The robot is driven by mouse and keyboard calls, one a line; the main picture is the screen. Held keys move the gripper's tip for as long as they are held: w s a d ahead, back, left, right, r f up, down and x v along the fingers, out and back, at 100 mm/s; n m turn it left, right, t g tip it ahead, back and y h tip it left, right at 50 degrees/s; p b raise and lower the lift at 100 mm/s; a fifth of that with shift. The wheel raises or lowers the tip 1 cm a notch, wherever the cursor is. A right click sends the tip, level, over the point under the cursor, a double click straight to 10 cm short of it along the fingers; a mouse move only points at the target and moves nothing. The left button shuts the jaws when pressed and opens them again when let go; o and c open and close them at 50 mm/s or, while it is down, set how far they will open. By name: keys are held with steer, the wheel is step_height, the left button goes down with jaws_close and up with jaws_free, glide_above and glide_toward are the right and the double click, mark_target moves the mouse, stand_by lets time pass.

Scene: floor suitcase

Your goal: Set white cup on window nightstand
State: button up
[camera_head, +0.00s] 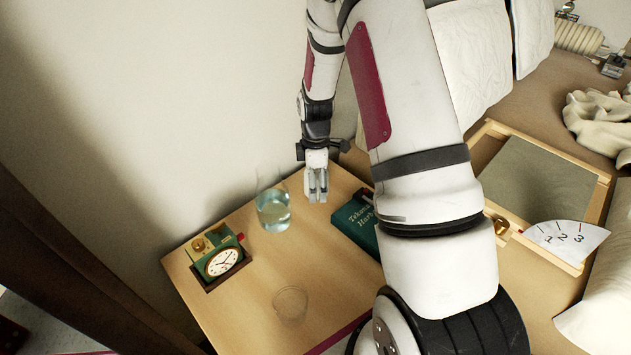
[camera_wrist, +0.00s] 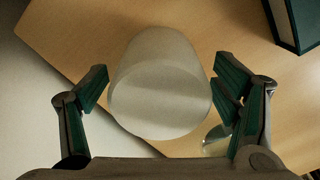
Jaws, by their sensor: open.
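A plain white cup (camera_wrist: 160,85) fills the middle of the wrist view, between the fingers of my gripper (camera_wrist: 163,82). The fingers are open, with a gap on each side of the cup. Pale wood of the nightstand (camera_wrist: 255,75) shows behind it. In the head view my gripper (camera_head: 317,197) points down over the back of the nightstand (camera_head: 245,300), close to the wall. I cannot make out the cup in the head view. Whether its base touches the wood is unclear.
A glass of water (camera_head: 273,212) stands just left of my gripper. A green clock (camera_head: 220,260) sits at the left edge. A faint clear round outline (camera_head: 290,303) lies near the front. A teal book (camera_head: 355,218) is to the right. A wooden tray (camera_head: 545,240) is farther right.

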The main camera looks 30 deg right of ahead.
mark_target(316, 172)
steer(key=shift+r, duration=0.1)
step_height(316, 172, up, 12)
steer(key=p, duration=0.3)
steer(key=shift+r, duration=0.1)
steer(key=s+a+r+m, duration=0.3)
steer(key=s+a+r, duration=0.1)
steer(key=s+r, duration=0.4)
steer(key=s+a+r+m, duration=0.3)
steer(key=s+a+r, duration=0.15)
steer(key=r, duration=0.45)
steer(key=s+a+r+m, duration=0.2)
steer(key=s+m, duration=0.1)
steer(key=s, duration=0.8)
steer(key=s+a+r+m, duration=0.2)
steer(key=s+a+m, duration=0.1)
steer(key=s, duration=0.8)
steer(key=shift+s+m+t, duration=0.2)
steer(key=shift+m+t, duration=0.2)
steer(key=shift+m, duration=0.1)
step_height(316, 172, up, 20)
steer(key=t+p, duration=0.3)
steer(key=p, duration=1.5)
steer(key=shift+a+r+p, duration=0.15)
steer(key=shift+a+p, duration=0.1)
steer(key=shift+p, duration=0.05)
